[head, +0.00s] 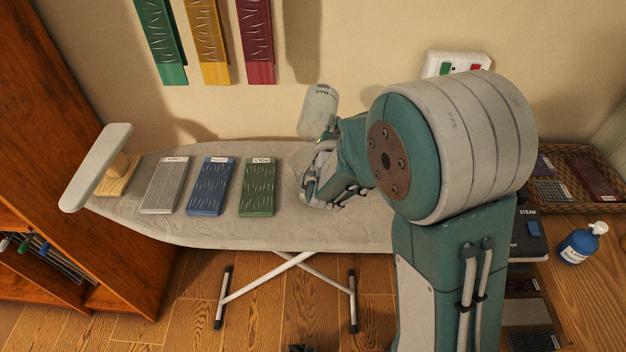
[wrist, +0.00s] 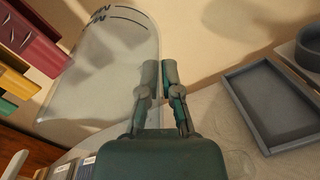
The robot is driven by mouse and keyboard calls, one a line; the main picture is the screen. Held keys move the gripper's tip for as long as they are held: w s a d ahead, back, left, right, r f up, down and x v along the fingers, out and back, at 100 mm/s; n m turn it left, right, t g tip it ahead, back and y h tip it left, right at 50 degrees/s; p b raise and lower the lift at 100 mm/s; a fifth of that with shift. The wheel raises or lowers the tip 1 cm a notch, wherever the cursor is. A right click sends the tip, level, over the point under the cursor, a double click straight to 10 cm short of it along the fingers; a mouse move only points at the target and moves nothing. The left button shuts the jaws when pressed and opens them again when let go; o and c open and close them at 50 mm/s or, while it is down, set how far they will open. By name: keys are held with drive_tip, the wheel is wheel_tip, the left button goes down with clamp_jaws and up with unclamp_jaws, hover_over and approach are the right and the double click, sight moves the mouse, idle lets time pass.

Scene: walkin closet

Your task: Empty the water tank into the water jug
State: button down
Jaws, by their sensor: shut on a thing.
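The water tank (head: 320,108) is a pale, translucent container with dark markings at its upper end. It is tilted in the air above the ironing board, near the wall. My gripper (head: 328,138) is at its lower end, shut on it. In the wrist view, the tank (wrist: 105,70) fills much of the left side, and my gripper's (wrist: 160,78) two fingers are close together at its right edge. The exact contact is hard to see. I cannot clearly make out the water jug; a faint clear outline shows on the board near the gripper. Any water is not discernible.
The ironing board (head: 230,235) carries grey, blue and green labelled blocks (head: 258,187) at left. A grey tray (wrist: 275,100) shows in the wrist view. A blue pump bottle (head: 580,245) and a wicker basket (head: 580,205) stand at right. The wall is close behind.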

sight(334, 119)
drive_tip(key=shift+s+r+t, duration=0.2)
drive_tip(key=shift+r+t, duration=0.6)
drive_tip(key=shift+r, duration=0.25)
drive_tip(key=t, duration=0.1)
drive_tip(key=s+t, duration=0.1)
drive_tip(key=t, duration=0.1)
drive_tip(key=shift+a+r+h, duration=0.1)
drive_tip(key=shift+r+h, duration=0.2)
drive_tip(key=shift+r, duration=0.05)
drive_tip(key=shift+s+r+t, duration=0.2)
drive_tip(key=shift+r+t, duration=0.3)
drive_tip(key=shift+s+r+t, duration=0.2)
drive_tip(key=shift+r+t, duration=0.25)
drive_tip(key=shift+t, duration=0.05)
drive_tip(key=shift+w+f+g, duration=0.2)
drive_tip(key=shift+f+g, duration=0.4)
drive_tip(key=g, duration=0.1)
drive_tip(key=w+f+g, duration=0.1)
drive_tip(key=g, duration=0.1)
drive_tip(key=shift+w+f+g, duration=0.2)
drive_tip(key=shift+w+g, duration=0.05)
drive_tip(key=shift+g, duration=0.05)
